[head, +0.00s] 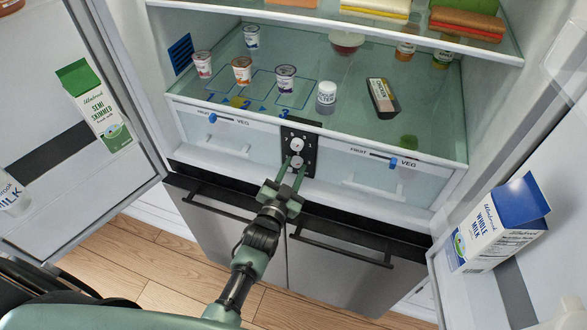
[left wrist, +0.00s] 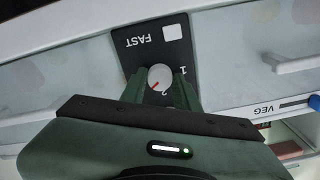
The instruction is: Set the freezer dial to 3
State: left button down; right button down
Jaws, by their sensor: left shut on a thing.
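A black control panel (head: 313,147) stands between two drawers in the open fridge and carries an upper dial (head: 297,143) and a lower dial (head: 296,162). My left gripper (head: 294,165) reaches up to the lower dial and is shut on it. In the left wrist view, my left gripper (left wrist: 161,88) has its fingers on either side of this round white dial (left wrist: 160,75). Its red mark points to the lower left there. "FAST", "1" and "2" are readable around it; the other digits are hidden by the gripper. My right gripper is not in view.
The left drawer (head: 225,140) and right drawer (head: 375,178) flank the panel. Several yogurt cups and a white jar (head: 326,97) stand on the glass shelf above. Milk cartons stand in the left door (head: 93,105) and right door (head: 497,228). Handles (head: 340,250) run below.

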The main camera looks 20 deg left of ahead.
pick_arm(q)
jog(key=m, duration=0.3)
jog(key=shift+f+m+b, duration=0.15)
jog(key=shift+m+b, duration=0.45)
jog(key=shift+m, duration=1.2)
jog(key=c, duration=1.1)
grip_release()
jog(key=shift+o, duration=0.2)
jog(key=shift+s, duration=0.1)
jog(key=s+b, duration=0.1)
jog(key=s, duration=0.6)
jog(key=shift+s+a, duration=0.15)
jog(key=shift+s, duration=0.2)
